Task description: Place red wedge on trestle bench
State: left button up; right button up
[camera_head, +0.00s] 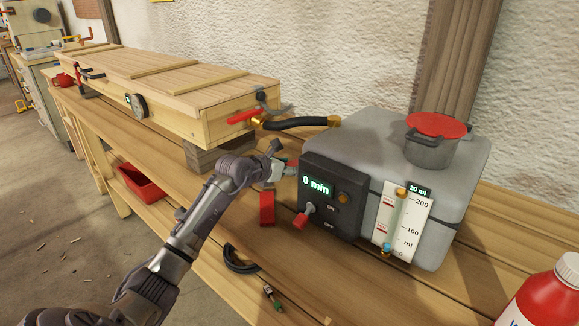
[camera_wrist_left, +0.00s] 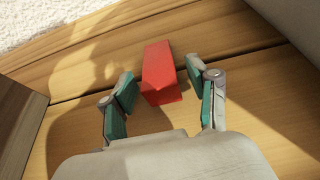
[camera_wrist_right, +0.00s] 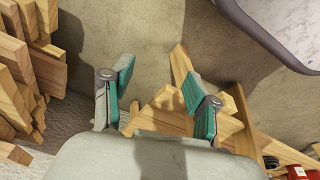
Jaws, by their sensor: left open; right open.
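The red wedge (camera_head: 267,208) lies on the planks of the trestle bench (camera_head: 195,212), between the wooden support block and the grey tank. My left gripper (camera_head: 283,160) is open above the bench, pointing down. In the left wrist view the red wedge (camera_wrist_left: 161,72) shows ahead of and between the parted teal fingertips (camera_wrist_left: 162,88), not gripped; contact cannot be told. My right gripper is outside the head view. In its wrist view it is open and empty (camera_wrist_right: 158,82), away from the bench top, with timber pieces and floor below.
A long wooden box (camera_head: 165,85) stands on blocks at the back left. The grey tank (camera_head: 405,165) with a black control panel (camera_head: 331,195) stands close right of the wedge. A black strap (camera_head: 240,260) lies in front.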

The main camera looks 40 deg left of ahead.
pick_arm(q)
jog(key=shift+r, duration=0.15)
jog(key=shift+s+r, duration=0.15)
jog(key=shift+s, duration=0.15)
jog(key=v, duration=1.1)
jog(key=shift+s+p, duration=0.25)
jog(key=shift+p, duration=0.15)
pick_arm(e)
jog(key=f, duration=0.2)
jog(key=shift+s+f, duration=0.3)
jog(key=shift+s, duration=0.05)
jog(key=shift+s, duration=0.1)
